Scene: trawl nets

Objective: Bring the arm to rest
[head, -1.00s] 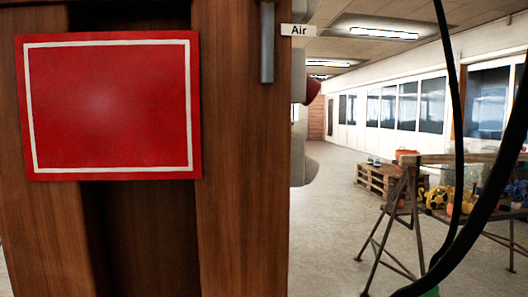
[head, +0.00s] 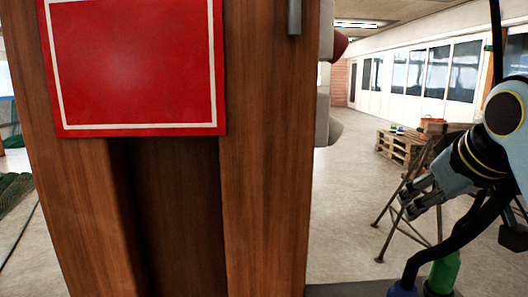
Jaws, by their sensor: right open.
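My right arm (head: 480,160), pale grey-blue with black joints and yellow rings, comes in from the right edge of the head view. Its gripper (head: 408,204) points left and slightly down. The fingers are apart and hold nothing that I can see. The gripper is in front of a trestle stand and touches nothing visible. My left gripper is not in view.
A wooden post structure (head: 262,190) fills the left and middle, close by, bearing a red panel (head: 135,65) with a white border. A pallet stack (head: 398,147) and the trestle stand (head: 388,205) are behind the gripper. Open floor (head: 345,215) lies between post and stand.

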